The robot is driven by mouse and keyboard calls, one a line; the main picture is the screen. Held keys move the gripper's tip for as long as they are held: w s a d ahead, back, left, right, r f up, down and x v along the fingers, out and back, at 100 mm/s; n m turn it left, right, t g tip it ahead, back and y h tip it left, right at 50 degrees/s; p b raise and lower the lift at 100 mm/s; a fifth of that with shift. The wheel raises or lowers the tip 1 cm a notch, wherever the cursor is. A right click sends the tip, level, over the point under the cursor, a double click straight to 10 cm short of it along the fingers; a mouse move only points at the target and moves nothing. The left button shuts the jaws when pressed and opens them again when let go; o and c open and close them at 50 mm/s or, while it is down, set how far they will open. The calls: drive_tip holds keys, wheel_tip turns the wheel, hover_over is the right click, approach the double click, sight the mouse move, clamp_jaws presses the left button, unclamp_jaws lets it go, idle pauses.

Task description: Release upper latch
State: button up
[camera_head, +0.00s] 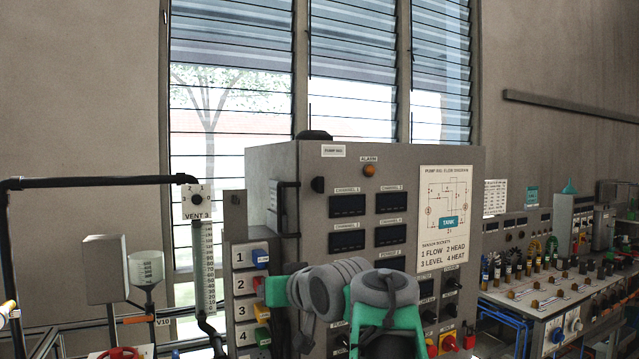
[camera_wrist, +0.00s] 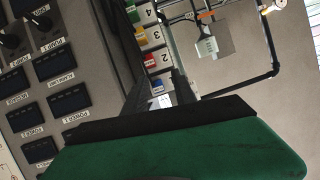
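A pump rig cabinet (camera_head: 400,160) stands in the middle of the head view. A black bar handle (camera_head: 284,198) is on the side face. My gripper (camera_wrist: 160,122) fills the bottom of the wrist view as a green body with a black edge. It is apart from the black fitting.
Numbered sockets with coloured plugs (camera_head: 257,258) sit left of the cabinet, beside the scaled tube (camera_head: 208,270). Black pipework (camera_head: 90,183) and a funnel (camera_head: 146,270) stand farther left. A crowded bench (camera_head: 560,298) is at the right. The air before the upper panel is clear.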

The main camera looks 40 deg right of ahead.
drive_tip(key=s+d+r+t+h+p, duration=0.1)
drive_tip(key=s+d+r, duration=0.1)
drive_tip(key=d+r, duration=0.35)
drive_tip(key=s+d+r+t+h, duration=0.1)
drive_tip(key=s+d+r, duration=0.2)
drive_tip(key=r, duration=0.5)
drive_tip(key=t, duration=0.2)
approach(322, 186)
drive_tip(key=p+x, duration=0.4)
drive_tip(key=x, duration=0.5)
drive_tip(key=shift+r, duration=0.15)
drive_tip(key=shift+h, duration=0.3)
drive_tip(key=shift+w+d, duration=0.1)
drive_tip(key=shift+w, duration=0.3)
clamp_jaws()
